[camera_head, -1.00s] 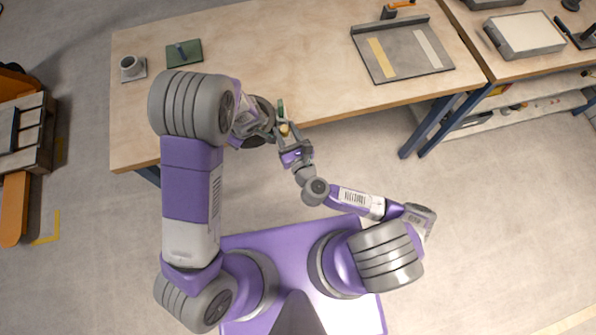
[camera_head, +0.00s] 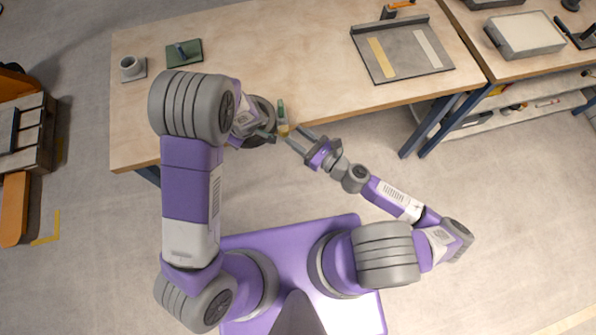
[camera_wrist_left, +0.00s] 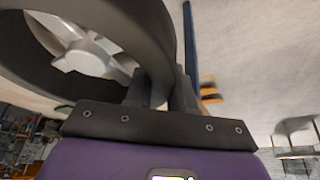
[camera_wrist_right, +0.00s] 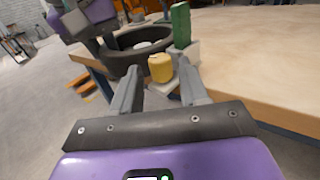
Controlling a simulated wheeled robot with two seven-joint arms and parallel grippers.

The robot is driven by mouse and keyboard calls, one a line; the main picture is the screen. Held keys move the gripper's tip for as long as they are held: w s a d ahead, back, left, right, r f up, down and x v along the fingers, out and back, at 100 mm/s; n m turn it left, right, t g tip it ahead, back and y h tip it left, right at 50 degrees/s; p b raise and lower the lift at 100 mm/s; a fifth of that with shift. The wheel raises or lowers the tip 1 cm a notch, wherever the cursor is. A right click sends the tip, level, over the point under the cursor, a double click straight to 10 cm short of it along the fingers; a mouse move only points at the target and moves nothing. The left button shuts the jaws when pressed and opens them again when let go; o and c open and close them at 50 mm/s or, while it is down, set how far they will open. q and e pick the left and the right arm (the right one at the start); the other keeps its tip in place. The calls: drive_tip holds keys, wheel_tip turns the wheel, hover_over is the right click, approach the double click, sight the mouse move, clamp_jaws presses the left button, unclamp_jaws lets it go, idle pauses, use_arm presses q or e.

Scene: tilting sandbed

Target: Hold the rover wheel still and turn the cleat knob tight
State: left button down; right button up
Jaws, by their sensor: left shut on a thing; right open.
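The rover wheel (camera_wrist_right: 122,58) is a dark ring near the table's front edge. Its pale spokes show in the left wrist view (camera_wrist_left: 88,55). My left gripper (camera_wrist_left: 166,85) is shut on the wheel's rim; in the head view the arm partly hides the wheel. The cleat knob (camera_wrist_right: 160,67) is a small yellow cylinder beside the wheel, in front of an upright green block (camera_wrist_right: 181,25). It also shows in the head view (camera_head: 283,129). My right gripper (camera_head: 294,134) is open, its fingertips (camera_wrist_right: 160,83) just short of the knob, one to each side in the picture.
The wooden table (camera_head: 330,75) is mostly clear in the middle. A grey tray (camera_head: 402,50) with two strips lies at its right. A grey cup (camera_head: 131,67) and a green plate (camera_head: 184,53) stand at its left. A second table holds a pale box (camera_head: 525,35).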

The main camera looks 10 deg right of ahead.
drive_tip(key=v, duration=0.8)
drive_tip(key=s+a+f+n+g+y, duration=0.2)
drive_tip(key=s+a+f+n+g, duration=0.5)
drive_tip(key=s+a+n+g, duration=0.4)
wheel_tip(320, 180, down, 6)
drive_tip(key=s+d+n+g+h, duration=0.2)
drive_tip(key=n+g+h, duration=0.2)
drive_tip(key=n, duration=0.4)
drive_tip(key=shift+r+n+h, duration=0.15)
drive_tip(key=shift+n+h, duration=0.15)
drive_tip(key=shift+h, duration=0.3)
drive_tip(key=shift+s, duration=0.1)
